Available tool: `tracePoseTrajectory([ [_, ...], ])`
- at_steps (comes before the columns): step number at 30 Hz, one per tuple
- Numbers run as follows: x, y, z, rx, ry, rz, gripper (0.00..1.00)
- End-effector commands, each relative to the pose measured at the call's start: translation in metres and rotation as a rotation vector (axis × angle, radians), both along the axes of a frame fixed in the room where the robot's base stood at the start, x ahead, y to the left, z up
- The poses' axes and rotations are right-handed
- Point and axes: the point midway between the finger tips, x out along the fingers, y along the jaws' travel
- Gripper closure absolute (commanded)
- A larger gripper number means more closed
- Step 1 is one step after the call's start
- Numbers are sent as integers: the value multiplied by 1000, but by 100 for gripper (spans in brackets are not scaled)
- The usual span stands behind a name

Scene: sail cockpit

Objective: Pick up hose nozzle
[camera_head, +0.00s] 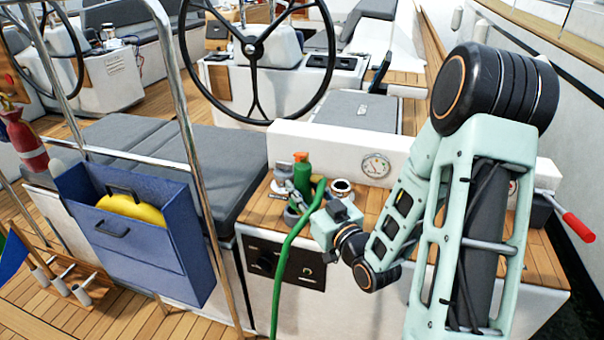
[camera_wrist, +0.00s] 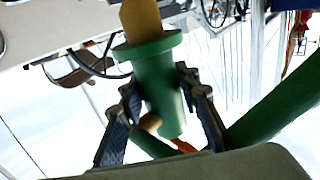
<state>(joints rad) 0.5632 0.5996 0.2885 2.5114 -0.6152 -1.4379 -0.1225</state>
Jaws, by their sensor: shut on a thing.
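The hose nozzle (camera_head: 302,170) is green with an orange tip and stands upright at the left end of the wooden-topped console. In the wrist view the nozzle (camera_wrist: 155,75) shows large, with its flared green collar and yellow-orange tip at the top. My gripper (camera_head: 299,195) reaches in from the right. In the wrist view my gripper's fingers (camera_wrist: 160,98) close on both sides of the green body. The green hose (camera_head: 290,252) hangs from the nozzle over the console's front. I cannot tell whether the nozzle touches the wood.
A round white-and-metal fitting (camera_head: 341,188) sits just right of the nozzle. A gauge (camera_head: 375,166) is set in the white wall behind. A steel rail (camera_head: 186,125) and a blue bin (camera_head: 135,240) stand to the left. A red-handled lever (camera_head: 578,226) is at the right.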

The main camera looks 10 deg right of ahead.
Motion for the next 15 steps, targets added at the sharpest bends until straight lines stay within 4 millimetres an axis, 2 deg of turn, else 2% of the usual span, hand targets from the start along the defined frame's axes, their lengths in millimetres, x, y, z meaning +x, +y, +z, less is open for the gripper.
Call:
tracePoseTrajectory([
  [1, -2, 1, 9, 3, 1, 1, 100],
  [13, -15, 2, 10, 1, 0, -5, 100],
  [15, -24, 2, 13, -1, 0, -5, 100],
])
